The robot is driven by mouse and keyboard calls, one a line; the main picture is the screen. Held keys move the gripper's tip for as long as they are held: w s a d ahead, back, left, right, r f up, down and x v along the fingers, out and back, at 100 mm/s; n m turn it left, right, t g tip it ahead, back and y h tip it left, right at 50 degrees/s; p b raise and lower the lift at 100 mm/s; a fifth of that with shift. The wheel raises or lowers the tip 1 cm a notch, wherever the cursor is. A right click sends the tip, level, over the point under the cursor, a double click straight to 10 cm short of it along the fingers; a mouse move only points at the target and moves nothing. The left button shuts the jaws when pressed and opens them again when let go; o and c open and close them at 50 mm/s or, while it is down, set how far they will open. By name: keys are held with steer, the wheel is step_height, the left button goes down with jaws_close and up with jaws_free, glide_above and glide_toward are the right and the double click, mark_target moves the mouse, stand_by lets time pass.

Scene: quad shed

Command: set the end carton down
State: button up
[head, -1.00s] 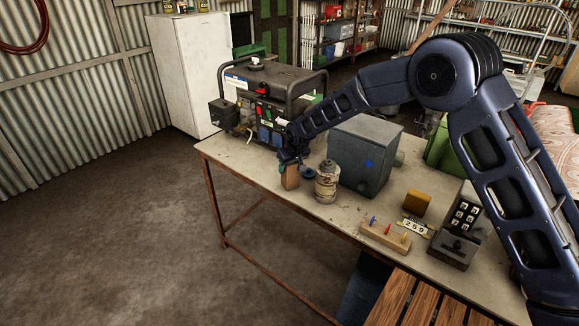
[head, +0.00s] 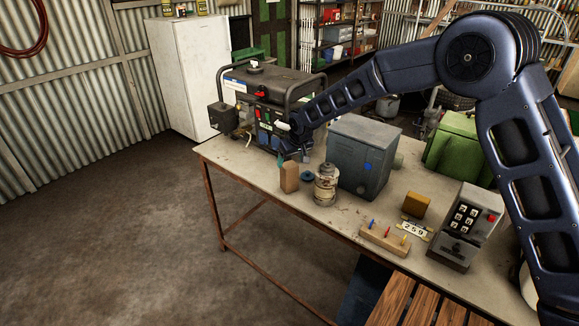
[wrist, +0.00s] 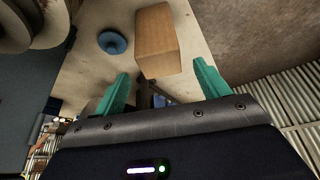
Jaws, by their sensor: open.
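The end carton (head: 289,178), a plain brown upright block, stands on the workbench (head: 240,166) near its front edge. In the wrist view the carton (wrist: 157,42) shows ahead of the fingers, between their lines, with a gap to them. My gripper (head: 292,158) is open and empty at the far side of the carton, in front of the generator. Its two teal fingers (wrist: 163,88) are spread wide in the wrist view. In the head view the fingertips are partly hidden, and the exact gap to the carton is hard to tell.
A blue disc (head: 307,176) lies just right of the carton, beside a worn canister (head: 326,184). A grey metal box (head: 360,158) stands behind them. The generator (head: 265,105) is close behind my gripper. A peg block (head: 385,239) and keypad box (head: 463,220) are farther right.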

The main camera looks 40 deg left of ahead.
steer(key=shift+v, duration=2.7)
